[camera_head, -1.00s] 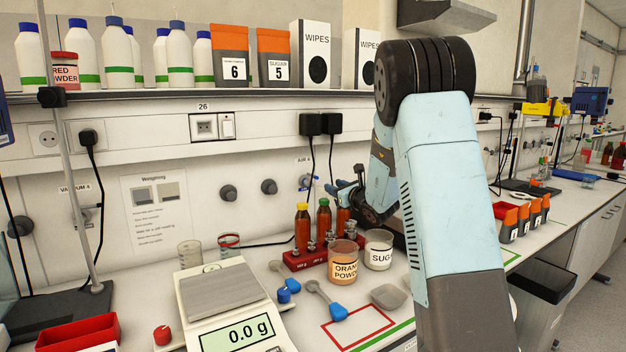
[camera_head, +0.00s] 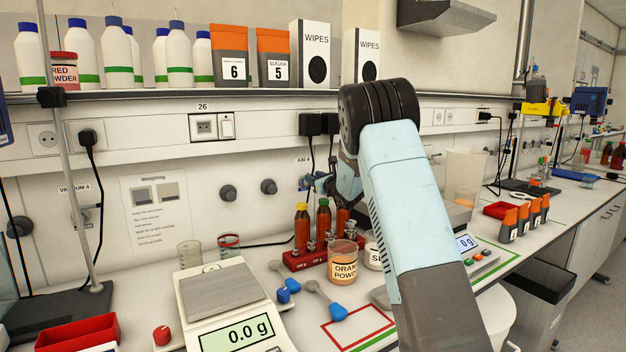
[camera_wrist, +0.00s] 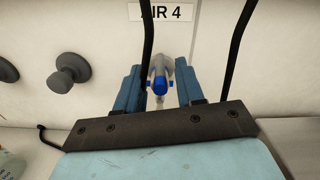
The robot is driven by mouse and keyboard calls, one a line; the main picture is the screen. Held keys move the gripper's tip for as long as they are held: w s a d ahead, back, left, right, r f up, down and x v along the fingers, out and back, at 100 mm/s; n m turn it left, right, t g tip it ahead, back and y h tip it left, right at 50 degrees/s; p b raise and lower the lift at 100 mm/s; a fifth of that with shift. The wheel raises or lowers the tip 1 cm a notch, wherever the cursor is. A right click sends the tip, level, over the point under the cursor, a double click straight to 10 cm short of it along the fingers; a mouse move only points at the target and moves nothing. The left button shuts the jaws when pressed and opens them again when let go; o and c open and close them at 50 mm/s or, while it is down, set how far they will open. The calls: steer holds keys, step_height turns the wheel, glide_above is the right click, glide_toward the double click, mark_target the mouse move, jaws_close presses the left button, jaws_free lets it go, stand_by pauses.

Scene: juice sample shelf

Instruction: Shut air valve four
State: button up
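Air valve four (camera_wrist: 160,66) is a grey fitting with a blue handle part on the wall, below the AIR 4 label (camera_wrist: 161,12) in the wrist view. My gripper (camera_wrist: 160,78) is open, with one blue finger on each side of the valve. The valve appears between the fingers with gaps at both sides; I cannot tell any contact. In the head view my gripper (camera_head: 318,184) is at the wall below the partly hidden AIR 4 label (camera_head: 303,160). There it largely covers the valve.
Black cables hang in front of the wall beside the valve (camera_wrist: 232,50). A round grey knob (camera_wrist: 70,72) sits to its left. Below stand a red rack (camera_head: 296,262) with bottles, an orange powder jar (camera_head: 342,262) and a sugar jar (camera_head: 374,256). A balance (camera_head: 222,300) stands front left.

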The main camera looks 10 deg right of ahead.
steer(key=shift+w, duration=0.2)
steer(key=shift+a, duration=0.1)
jaws_close()
stand_by(1.2)
